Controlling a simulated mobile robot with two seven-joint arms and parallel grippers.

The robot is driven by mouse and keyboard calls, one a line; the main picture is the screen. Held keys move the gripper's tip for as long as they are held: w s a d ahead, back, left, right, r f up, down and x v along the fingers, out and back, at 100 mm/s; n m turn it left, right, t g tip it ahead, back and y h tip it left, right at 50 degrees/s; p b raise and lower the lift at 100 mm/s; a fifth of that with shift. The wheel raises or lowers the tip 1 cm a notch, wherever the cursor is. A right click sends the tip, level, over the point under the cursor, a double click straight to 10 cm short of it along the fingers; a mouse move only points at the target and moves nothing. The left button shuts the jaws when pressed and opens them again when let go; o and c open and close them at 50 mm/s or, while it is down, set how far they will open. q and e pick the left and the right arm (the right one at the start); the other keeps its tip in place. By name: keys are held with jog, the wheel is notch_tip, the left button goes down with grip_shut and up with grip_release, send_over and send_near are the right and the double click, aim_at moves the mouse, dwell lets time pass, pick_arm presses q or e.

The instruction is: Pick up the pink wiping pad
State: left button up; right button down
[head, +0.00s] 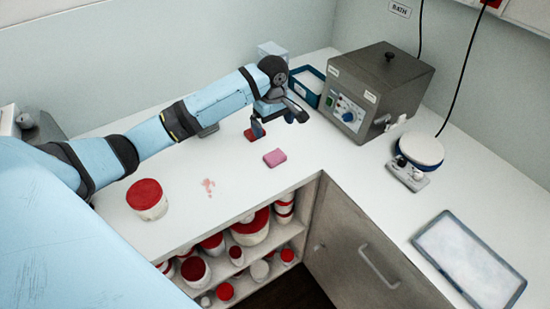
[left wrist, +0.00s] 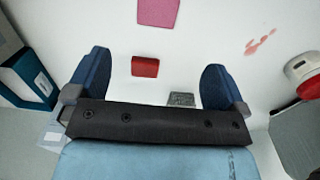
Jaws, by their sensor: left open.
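The pink wiping pad (head: 274,157) lies flat on the white counter, in front of my left gripper (head: 277,122) in the head view. In the left wrist view the pad (left wrist: 158,11) is at the top edge, partly cut off, beyond the fingertips. My left gripper (left wrist: 156,62) is open and empty, with its blue fingers wide apart above the counter. It is apart from the pad. My right gripper is not in view.
A red block (left wrist: 145,67) and a grey block (left wrist: 181,99) lie near the left gripper. A red-lidded tub (head: 147,200) and a pinkish smear (head: 208,186) are on the counter. A blue-edged bin (head: 306,85) and a grey machine (head: 375,88) stand behind.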

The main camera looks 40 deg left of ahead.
pick_arm(q)
send_over(276, 157)
jog(key=a, duration=0.1)
notch_tip(276, 157, down, 8)
jog(key=shift+r, duration=0.25)
jog(key=shift+d+f+p, duration=0.25)
jog(key=shift+f+p, duration=0.1)
jog(key=shift+f, duration=1.15)
jog(key=shift+d+f+p, duration=0.2)
jog(key=shift+f+p, duration=0.1)
jog(key=shift+f, duration=1.15)
jog(key=c, duration=1)
jog(key=shift+r, duration=0.1)
